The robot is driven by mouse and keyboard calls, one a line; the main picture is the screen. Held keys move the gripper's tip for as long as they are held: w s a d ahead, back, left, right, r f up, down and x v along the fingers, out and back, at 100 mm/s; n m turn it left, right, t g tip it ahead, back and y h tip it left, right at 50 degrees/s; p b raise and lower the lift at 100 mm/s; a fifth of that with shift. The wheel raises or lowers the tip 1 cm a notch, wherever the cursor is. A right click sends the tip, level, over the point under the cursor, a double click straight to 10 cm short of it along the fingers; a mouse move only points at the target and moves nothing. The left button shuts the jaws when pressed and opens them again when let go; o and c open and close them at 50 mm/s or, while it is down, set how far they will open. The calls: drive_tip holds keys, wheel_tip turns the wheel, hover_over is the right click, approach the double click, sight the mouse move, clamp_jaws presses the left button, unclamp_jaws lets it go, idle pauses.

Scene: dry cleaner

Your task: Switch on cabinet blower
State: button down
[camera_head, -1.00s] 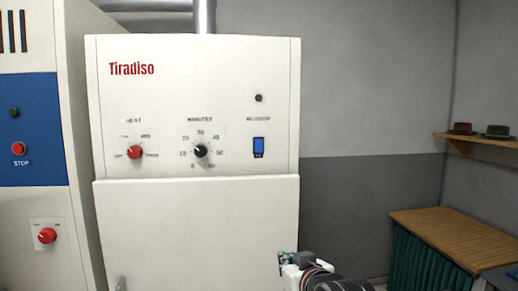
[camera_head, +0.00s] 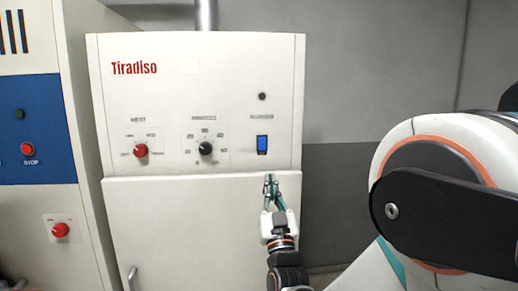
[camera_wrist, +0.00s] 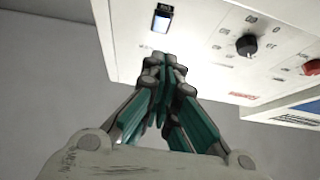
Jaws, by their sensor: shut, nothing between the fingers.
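The white Tiradiso cabinet (camera_head: 150,95) stands in front of me. Its blue rocker switch (camera_head: 262,144) sits at the right of the control panel, under a small label that reads roughly as blower, with a dark round lamp (camera_head: 262,96) above. My gripper (camera_head: 270,179) is shut and empty, its fingertips just below the switch in the head view. In the wrist view the closed fingertips (camera_wrist: 167,62) point toward the panel, and the blue switch (camera_wrist: 162,18) shows just beyond them. I cannot tell the exact gap to the panel.
A red heat knob (camera_head: 141,151) and a black minutes knob (camera_head: 206,148) sit left of the switch. A neighbouring machine at left has a red stop button (camera_head: 27,149) and a red knob (camera_head: 60,230). The cabinet door has a handle (camera_head: 132,278) at lower left.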

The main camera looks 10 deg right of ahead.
drive_tip(key=shift+s+r+t, duration=0.15)
drive_tip(key=shift+t, duration=0.15)
drive_tip(key=p, duration=0.1)
approach(262, 140)
wheel_tip(262, 140, up, 3)
drive_tip(key=w, duration=0.3)
drive_tip(key=shift+w, duration=0.25)
idle(0.5)
